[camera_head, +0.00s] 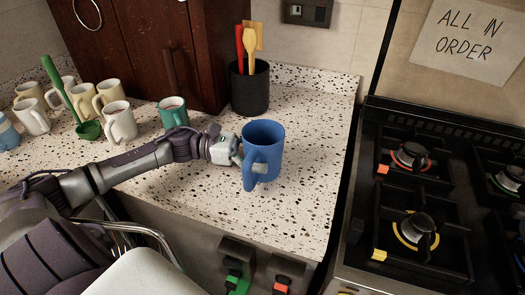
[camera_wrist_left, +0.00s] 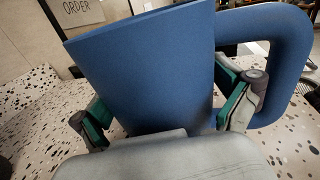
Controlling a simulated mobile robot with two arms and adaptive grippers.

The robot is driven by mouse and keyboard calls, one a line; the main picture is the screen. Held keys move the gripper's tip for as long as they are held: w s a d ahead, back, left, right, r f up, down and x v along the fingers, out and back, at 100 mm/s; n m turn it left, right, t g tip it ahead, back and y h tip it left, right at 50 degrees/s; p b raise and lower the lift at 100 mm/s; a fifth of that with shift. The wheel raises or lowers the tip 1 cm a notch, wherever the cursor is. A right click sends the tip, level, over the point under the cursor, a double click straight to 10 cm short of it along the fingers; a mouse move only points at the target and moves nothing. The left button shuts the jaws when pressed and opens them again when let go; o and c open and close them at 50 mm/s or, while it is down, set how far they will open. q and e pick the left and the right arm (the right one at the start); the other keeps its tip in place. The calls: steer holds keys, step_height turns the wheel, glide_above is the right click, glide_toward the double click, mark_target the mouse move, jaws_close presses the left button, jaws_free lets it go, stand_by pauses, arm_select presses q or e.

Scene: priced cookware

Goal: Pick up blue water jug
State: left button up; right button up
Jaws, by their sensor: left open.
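The blue water jug (camera_head: 264,146) stands upright on the speckled counter, with its handle towards the front left in the head view. It fills much of the left wrist view (camera_wrist_left: 145,65), where its handle (camera_wrist_left: 295,65) is at the right. My left gripper (camera_head: 244,160) is at the jug's left side. In the left wrist view its open fingers (camera_wrist_left: 165,115) lie on both sides of the jug body, one of them between body and handle. Whether the pads touch the jug cannot be told. My right gripper is not in view.
A black holder (camera_head: 250,90) with utensils stands behind the jug. A teal mug (camera_head: 173,113), several pale mugs and a green ladle (camera_head: 88,128) are to the left. The gas stove (camera_head: 420,200) is right, past the counter edge. Counter right of the jug is clear.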

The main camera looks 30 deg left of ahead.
arm_select(q)
steer(key=shift+c, duration=0.2)
steer(key=c, duration=0.8)
steer(key=shift+c, duration=0.3)
steer(key=shift+r, duration=0.15)
